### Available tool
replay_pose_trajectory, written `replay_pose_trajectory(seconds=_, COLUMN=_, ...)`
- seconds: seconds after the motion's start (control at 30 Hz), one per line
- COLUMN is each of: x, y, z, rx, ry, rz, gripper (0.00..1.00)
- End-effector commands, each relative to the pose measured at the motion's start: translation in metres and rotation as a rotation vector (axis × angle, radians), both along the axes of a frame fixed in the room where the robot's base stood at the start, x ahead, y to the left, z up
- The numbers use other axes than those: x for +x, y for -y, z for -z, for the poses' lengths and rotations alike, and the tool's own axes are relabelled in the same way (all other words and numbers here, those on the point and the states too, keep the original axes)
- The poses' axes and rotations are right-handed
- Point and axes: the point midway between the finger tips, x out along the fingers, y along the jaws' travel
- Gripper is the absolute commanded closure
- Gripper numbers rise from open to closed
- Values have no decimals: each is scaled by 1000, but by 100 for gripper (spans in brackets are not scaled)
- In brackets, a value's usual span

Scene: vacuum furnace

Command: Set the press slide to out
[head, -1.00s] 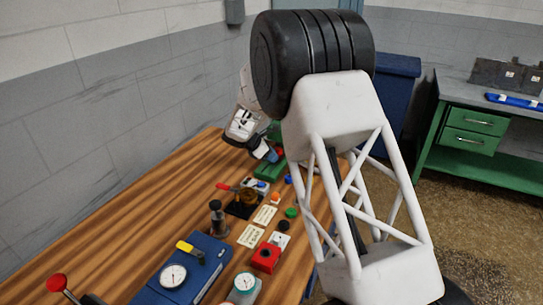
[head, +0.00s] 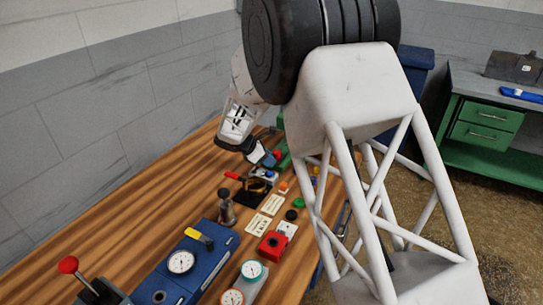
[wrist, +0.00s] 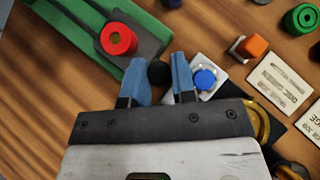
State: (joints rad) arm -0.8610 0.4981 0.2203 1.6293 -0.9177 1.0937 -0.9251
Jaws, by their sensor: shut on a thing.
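My gripper (wrist: 162,82) has blue fingertips, closed on either side of a small black knob (wrist: 159,73) in the wrist view. The knob's lower part and mount are hidden, so I cannot tell for sure that it is the press slide's knob. Left of it a long green body (wrist: 80,25) carries a dark plate with a red round knob (wrist: 118,40). In the head view my gripper (head: 266,159) is low over the far part of the bench, beside the green body (head: 284,160). The held knob cannot be made out there.
A white plate with a blue button (wrist: 204,79) sits just right of the fingers. An orange block (wrist: 250,47), a green knob (wrist: 302,19) and a yellow ring part (wrist: 262,122) lie farther right. A red handle (head: 232,176) stands near my gripper. Bare wood lies left.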

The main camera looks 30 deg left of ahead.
Motion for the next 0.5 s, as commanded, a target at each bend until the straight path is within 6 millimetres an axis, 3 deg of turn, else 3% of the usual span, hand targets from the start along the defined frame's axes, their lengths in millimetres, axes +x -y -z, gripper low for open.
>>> replay_pose_trajectory(seconds=0.27, x=-6, y=-1, z=0, rx=-2, ry=-4, rz=0, gripper=100)
replay_pose_trajectory(seconds=0.3, x=-6, y=-1, z=1, rx=-2, ry=-4, rz=0, gripper=72)
replay_pose_trajectory(seconds=0.43, x=-5, y=0, z=0, rx=-3, ry=-2, rz=1, gripper=53)
replay_pose_trajectory(seconds=0.5, x=-4, y=0, z=0, rx=-3, ry=-2, rz=1, gripper=51)
